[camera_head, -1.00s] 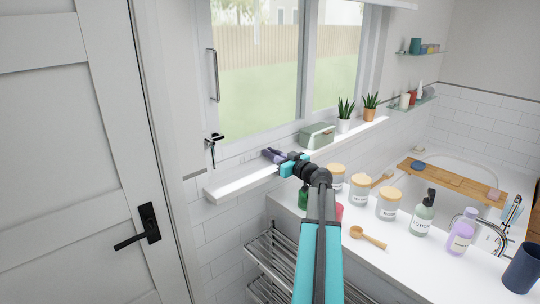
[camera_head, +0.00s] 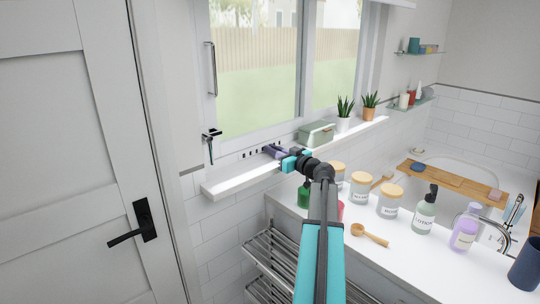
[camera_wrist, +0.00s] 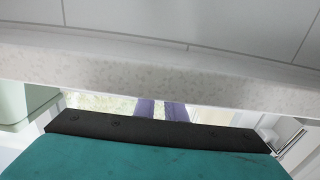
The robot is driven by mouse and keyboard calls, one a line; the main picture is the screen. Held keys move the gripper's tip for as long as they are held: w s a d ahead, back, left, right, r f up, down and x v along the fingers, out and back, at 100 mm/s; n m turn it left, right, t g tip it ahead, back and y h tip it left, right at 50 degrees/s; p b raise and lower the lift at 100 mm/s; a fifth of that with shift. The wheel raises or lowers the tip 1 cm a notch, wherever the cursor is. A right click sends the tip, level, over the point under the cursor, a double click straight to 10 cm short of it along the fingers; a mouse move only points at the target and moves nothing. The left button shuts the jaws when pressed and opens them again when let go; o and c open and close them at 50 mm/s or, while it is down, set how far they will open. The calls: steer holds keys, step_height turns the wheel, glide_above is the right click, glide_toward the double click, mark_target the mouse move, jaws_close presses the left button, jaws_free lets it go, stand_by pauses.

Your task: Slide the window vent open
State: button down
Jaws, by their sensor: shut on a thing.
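The window vent (camera_head: 251,154) is a low strip in the bottom of the white window frame, just above the sill. A row of small dark slots shows in it, left of my gripper. My gripper (camera_head: 270,150) has purple fingers and reaches over the sill to the right end of these slots. It is shut on the vent's slider, which the fingers hide. In the wrist view the two purple fingers (camera_wrist: 162,110) are close together, partly covered by my dark wrist edge, and the held part cannot be made out.
A green box (camera_head: 316,134) and two potted plants (camera_head: 344,122) stand on the sill (camera_head: 235,182), right of my gripper. The window lever (camera_head: 210,140) hangs to the left. Jars (camera_head: 360,188) and bottles stand on the counter below. A door (camera_head: 80,150) fills the left.

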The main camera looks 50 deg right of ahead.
steer(key=c, duration=1.8)
jaws_free()
steer(key=shift+s, duration=0.1)
steer(key=s+a+b, duration=0.1)
steer(key=s+b, duration=0.2)
steer(key=s, duration=1)
steer(key=shift+s, duration=0.35)
